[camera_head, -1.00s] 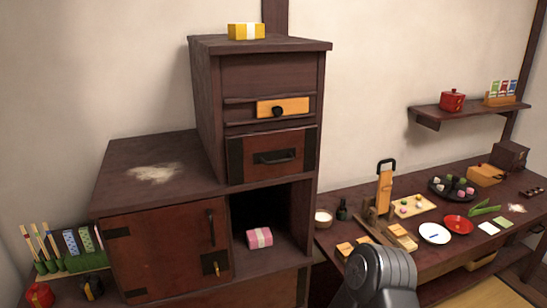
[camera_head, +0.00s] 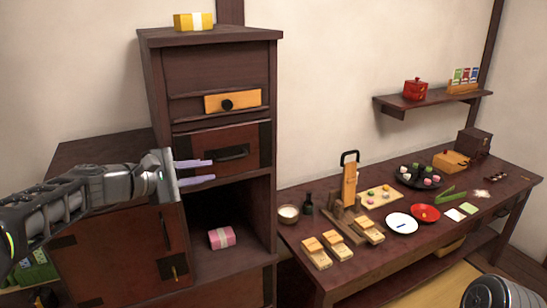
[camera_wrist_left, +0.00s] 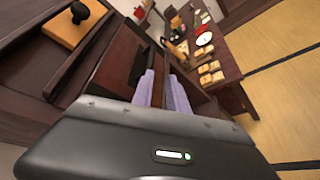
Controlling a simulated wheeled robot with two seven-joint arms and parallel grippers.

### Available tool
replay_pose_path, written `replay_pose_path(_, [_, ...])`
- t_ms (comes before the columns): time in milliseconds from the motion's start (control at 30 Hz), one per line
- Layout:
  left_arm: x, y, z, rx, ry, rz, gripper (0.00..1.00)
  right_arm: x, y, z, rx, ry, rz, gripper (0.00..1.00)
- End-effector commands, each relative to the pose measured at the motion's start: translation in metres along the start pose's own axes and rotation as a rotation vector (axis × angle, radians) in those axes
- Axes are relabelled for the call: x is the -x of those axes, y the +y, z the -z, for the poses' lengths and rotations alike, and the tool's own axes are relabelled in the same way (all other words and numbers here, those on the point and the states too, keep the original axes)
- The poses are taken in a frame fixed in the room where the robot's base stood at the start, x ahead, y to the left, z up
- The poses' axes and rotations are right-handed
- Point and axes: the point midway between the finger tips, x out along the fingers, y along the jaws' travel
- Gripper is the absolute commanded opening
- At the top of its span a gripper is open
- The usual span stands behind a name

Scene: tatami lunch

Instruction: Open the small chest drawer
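The chest has a red-brown drawer (camera_head: 252,141) with a dark bar handle (camera_head: 232,153), and it looks shut. Above it is a small light-wood drawer front (camera_head: 245,98) with a round black knob (camera_head: 227,104), which also looks shut. In the left wrist view, the two fingers (camera_wrist_left: 164,84) are apart, and the black knob (camera_wrist_left: 80,12) is at upper left. My right gripper is out of view.
A pink box (camera_head: 222,238) sits in the open compartment below the drawer. A yellow box (camera_head: 193,22) is on top of the chest. The lower cabinet (camera_head: 110,262) stands left, partly behind my arm. A table (camera_head: 352,262) with food and dishes stands right.

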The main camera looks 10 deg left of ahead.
Motion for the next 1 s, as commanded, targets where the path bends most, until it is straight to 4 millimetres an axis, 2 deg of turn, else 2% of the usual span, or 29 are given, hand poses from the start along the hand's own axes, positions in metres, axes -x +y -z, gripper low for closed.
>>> replay_pose_path(33, [0.007,0.011,-0.006,0.003,-0.015,-0.023,0.19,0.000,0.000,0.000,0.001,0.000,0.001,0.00])
replay_pose_path(100, [0.011,0.018,-0.011,0.008,-0.028,-0.038,0.19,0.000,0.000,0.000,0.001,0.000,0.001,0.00])
replay_pose_path(533, [0.005,0.018,-0.011,0.007,-0.029,-0.036,0.19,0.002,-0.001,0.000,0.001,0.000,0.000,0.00])
replay_pose_path(667, [-0.009,0.018,-0.012,0.009,-0.029,-0.034,0.19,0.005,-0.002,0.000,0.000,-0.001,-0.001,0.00])
replay_pose_path(1000, [-0.059,0.021,-0.013,0.008,-0.027,-0.034,0.19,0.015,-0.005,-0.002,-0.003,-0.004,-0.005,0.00])
